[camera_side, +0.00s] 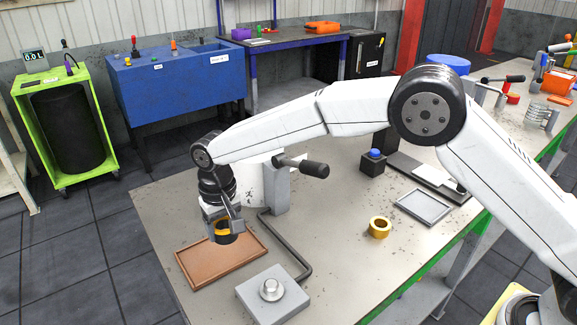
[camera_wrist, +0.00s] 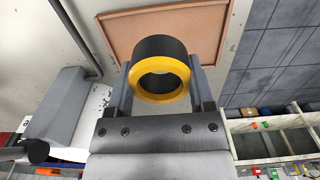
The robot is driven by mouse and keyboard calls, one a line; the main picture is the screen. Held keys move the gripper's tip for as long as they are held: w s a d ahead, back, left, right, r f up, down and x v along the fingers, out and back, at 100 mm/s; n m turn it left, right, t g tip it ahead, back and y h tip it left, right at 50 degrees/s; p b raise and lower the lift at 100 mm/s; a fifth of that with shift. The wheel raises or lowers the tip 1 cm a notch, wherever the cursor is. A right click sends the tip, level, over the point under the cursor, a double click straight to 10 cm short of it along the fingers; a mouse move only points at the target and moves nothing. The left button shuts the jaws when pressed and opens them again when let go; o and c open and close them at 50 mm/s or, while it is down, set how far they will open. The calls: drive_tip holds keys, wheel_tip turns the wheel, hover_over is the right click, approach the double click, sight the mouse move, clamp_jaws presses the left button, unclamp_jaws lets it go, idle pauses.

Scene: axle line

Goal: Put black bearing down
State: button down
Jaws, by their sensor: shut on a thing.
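The black bearing (camera_wrist: 159,62) is a short black cylinder with a yellow ring on one face. My gripper (camera_wrist: 160,85) is shut on it, with one grey finger on each side. In the side view my gripper (camera_side: 224,222) points down and holds the black bearing (camera_side: 223,238) above the brown tray (camera_side: 254,240). The bearing looks apart from the tray, but the exact height is hard to tell. The tray also shows in the wrist view (camera_wrist: 208,30), behind the bearing, and its visible floor is empty.
A grey block with a round metal stub (camera_side: 271,289) stands in front of the tray. A bent dark bar (camera_side: 290,252) and a grey post with a black handle (camera_side: 278,185) are to the right. A brass ring (camera_side: 379,228) and a grey tray (camera_side: 425,207) lie further right.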

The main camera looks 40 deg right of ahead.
hover_over(215, 255)
drive_tip(key=shift+s+f, duration=0.1)
drive_tip(key=shift+f, duration=2.5)
drive_tip(key=shift+f, duration=1.75)
drive_tip(key=shift+f, duration=0.1)
unclamp_jaws()
drive_tip(key=shift+f, duration=0.1)
wheel_tip(215, 255, up, 12)
drive_tip(key=shift+r, duration=0.2)
